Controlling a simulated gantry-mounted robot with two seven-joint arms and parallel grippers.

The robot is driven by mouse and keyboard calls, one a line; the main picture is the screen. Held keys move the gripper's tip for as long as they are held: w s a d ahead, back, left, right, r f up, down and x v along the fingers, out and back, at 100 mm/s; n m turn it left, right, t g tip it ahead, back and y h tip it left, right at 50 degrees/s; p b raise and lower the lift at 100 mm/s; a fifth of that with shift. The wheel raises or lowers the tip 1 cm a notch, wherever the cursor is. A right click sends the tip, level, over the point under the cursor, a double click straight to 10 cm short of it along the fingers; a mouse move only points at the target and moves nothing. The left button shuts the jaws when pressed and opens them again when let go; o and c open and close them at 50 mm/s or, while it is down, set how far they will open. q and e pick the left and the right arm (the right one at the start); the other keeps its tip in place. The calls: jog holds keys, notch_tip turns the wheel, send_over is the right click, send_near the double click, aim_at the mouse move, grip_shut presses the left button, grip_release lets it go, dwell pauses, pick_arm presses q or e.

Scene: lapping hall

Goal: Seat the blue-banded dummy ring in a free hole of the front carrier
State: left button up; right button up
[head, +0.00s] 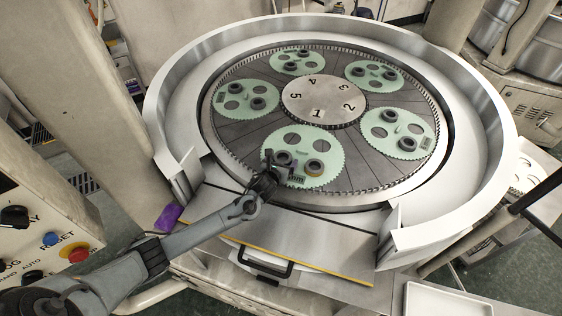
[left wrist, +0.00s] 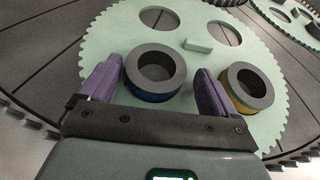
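The front carrier (head: 304,150) is a pale green toothed disc beside the number 1 of the centre plate; it also fills the left wrist view (left wrist: 110,35). The blue-banded ring (left wrist: 154,74) is dark grey, upright on the carrier, its blue band low on the near side. A yellow-banded ring (left wrist: 250,88) stands to its right. Two empty holes (left wrist: 158,18) (left wrist: 224,34) show at the far side. My left gripper (head: 282,165) is open, its purple fingers on either side of the blue-banded ring, with a narrow gap at the right finger. The hole beneath the ring is hidden.
Several other green carriers (head: 234,100) with dark rings lie around the numbered centre plate (head: 322,100). A high metal rim (head: 460,90) surrounds the table, open at the front. A purple object (head: 168,217) lies at front left. A white tray (head: 450,300) is at bottom right.

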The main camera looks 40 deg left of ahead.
pick_arm(q)
jog(key=shift+s+a+f, duration=0.2)
jog(key=shift+s+f, duration=0.05)
jog(key=shift+f, duration=0.25)
jog(key=shift+r, duration=0.25)
jog(key=shift+s, duration=0.35)
jog(key=v, duration=1.1)
jog(key=shift+d+r+b, duration=0.3)
jog(key=shift+r, duration=0.15)
